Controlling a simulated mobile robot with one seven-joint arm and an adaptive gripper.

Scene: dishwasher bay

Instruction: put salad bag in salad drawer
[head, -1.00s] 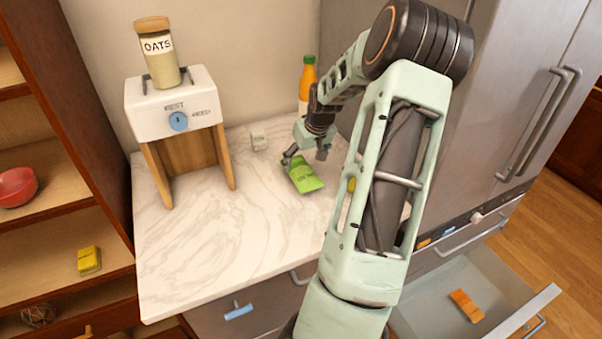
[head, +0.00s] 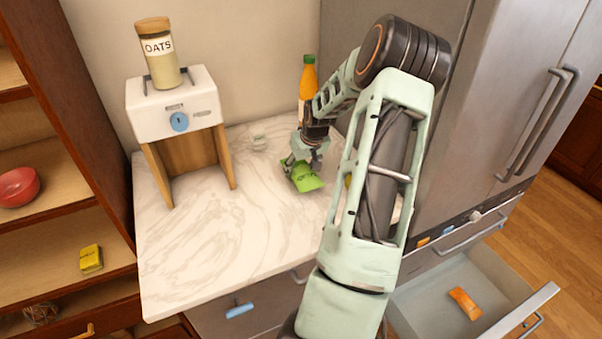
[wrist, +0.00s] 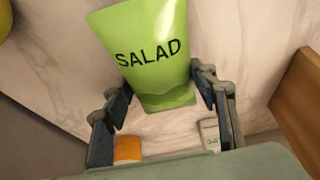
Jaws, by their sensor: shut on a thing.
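The green salad bag (head: 305,180) is on or just above the marble counter; I cannot tell whether it touches the top. In the wrist view, the bag (wrist: 150,50), printed SALAD, sits between the fingers of my gripper (wrist: 163,92). An open drawer (head: 410,305) under the steel fridge, at the lower right, holds an orange packet (head: 465,303). No label on this drawer is readable.
An orange bottle (head: 307,80) stands behind my gripper. A white dispenser (head: 172,110) with an oats jar (head: 158,55) is at the counter's left. Small labels and a knob (head: 476,216) line the fridge front. The counter (head: 200,255) is clear at front left.

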